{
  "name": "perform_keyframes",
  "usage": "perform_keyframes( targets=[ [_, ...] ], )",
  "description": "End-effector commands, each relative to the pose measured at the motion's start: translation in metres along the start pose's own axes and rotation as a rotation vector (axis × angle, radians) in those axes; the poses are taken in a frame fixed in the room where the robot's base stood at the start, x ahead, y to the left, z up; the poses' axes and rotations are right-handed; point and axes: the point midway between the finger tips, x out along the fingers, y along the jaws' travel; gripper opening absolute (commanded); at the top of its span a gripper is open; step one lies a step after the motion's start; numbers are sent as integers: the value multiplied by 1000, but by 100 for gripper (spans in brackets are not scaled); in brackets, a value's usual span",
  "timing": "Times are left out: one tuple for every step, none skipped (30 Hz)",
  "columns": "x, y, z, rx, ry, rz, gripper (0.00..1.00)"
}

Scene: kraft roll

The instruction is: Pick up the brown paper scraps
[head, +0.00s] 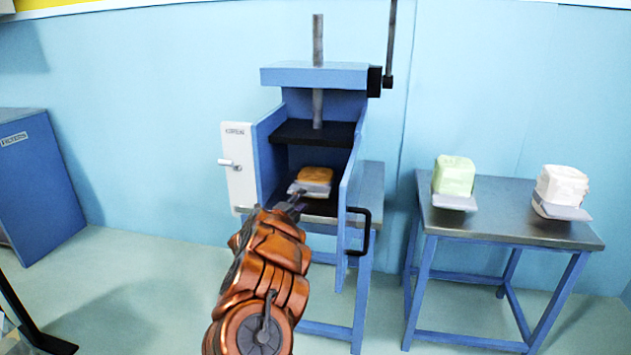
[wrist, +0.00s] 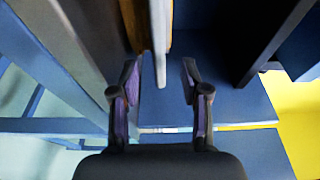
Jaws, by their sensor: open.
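The brown paper scraps (head: 315,175) form a small pressed block on a grey plate (head: 311,190). Both sit inside the open blue press (head: 315,76), on its dark floor. My gripper (head: 295,197) reaches into the press opening at the plate's near edge. In the wrist view my gripper (wrist: 160,68) is open, with its two fingers apart. The thin pale plate edge (wrist: 158,40) shows between the fingers, with a brown strip beside it. I cannot tell whether either finger touches the plate.
A metal-topped table (head: 490,225) at right holds a green block (head: 454,174) and a white block (head: 561,187), each on a plate. A blue cabinet (head: 38,185) stands at far left.

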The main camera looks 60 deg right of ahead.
Motion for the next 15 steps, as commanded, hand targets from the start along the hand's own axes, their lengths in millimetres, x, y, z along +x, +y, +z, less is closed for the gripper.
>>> perform_keyframes(
  targets=[
    [3,0,0,-1,0,-1,46],
    [4,0,0,-1,0,-1,46],
    [5,0,0,-1,-1,0,46],
    [6,0,0,-1,-1,0,46],
    [6,0,0,-1,-1,0,46],
    [8,0,0,-1,-1,1,46],
    [9,1,0,-1,-1,1,46],
    [11,1,0,-1,-1,1,46],
    [14,1,0,-1,-1,1,46],
    [17,1,-1,-2,0,0,46],
    [20,1,-1,-2,0,0,46],
    [23,1,-1,-3,1,-1,46],
    [26,1,-2,-3,1,-1,46],
    [29,1,-2,-3,1,-1,46],
    [33,1,-2,-2,0,0,46]
  ],
)
